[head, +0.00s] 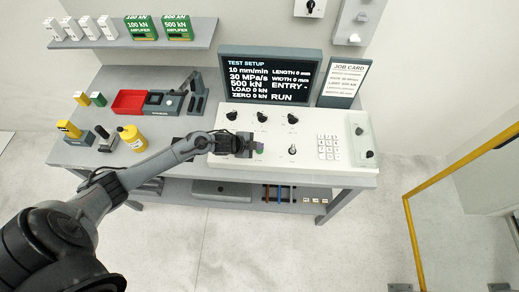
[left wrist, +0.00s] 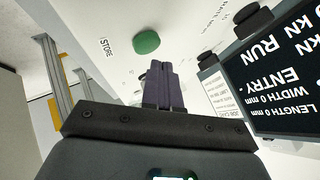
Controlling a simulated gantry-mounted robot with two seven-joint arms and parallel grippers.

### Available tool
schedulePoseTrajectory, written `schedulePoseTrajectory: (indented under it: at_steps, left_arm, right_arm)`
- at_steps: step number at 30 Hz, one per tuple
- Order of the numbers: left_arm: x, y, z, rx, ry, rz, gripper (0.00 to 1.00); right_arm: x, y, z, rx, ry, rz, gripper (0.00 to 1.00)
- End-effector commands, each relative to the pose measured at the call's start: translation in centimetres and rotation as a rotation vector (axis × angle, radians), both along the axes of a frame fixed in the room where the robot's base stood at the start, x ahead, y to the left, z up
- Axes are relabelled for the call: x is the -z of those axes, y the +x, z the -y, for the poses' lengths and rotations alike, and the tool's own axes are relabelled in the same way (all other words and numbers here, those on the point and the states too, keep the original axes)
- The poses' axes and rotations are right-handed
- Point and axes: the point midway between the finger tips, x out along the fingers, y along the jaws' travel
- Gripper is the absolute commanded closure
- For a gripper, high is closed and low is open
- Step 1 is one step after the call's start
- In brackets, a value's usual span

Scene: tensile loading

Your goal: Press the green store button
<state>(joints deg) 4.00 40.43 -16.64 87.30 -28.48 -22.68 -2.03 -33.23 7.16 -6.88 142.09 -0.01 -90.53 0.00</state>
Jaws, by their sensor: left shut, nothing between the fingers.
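In the head view a bit of green (head: 259,151) shows right at the end of my left gripper (head: 252,147), over the front of the white control panel (head: 220,119). In the left wrist view the left gripper's fingers (left wrist: 160,72) are shut together and empty. Their tips lie just below the button in the picture, apart from it. My right gripper is not in view.
The panel also carries black knobs (head: 262,117), a small switch (head: 292,149) and a keypad (head: 328,147). A screen (head: 270,77) and a job card (head: 343,82) stand behind it. A yellow rail (head: 409,220) stands at right.

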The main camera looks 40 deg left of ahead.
Motion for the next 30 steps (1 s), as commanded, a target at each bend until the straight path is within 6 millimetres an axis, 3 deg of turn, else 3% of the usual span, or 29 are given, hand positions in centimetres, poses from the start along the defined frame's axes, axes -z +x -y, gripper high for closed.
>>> schedulePoseTrajectory:
  at_steps: [30]
  left_arm:
    - [1.09,0.01,0.02,0.0,0.0,0.0,1.0]
  right_arm:
    - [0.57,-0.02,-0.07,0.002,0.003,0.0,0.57]
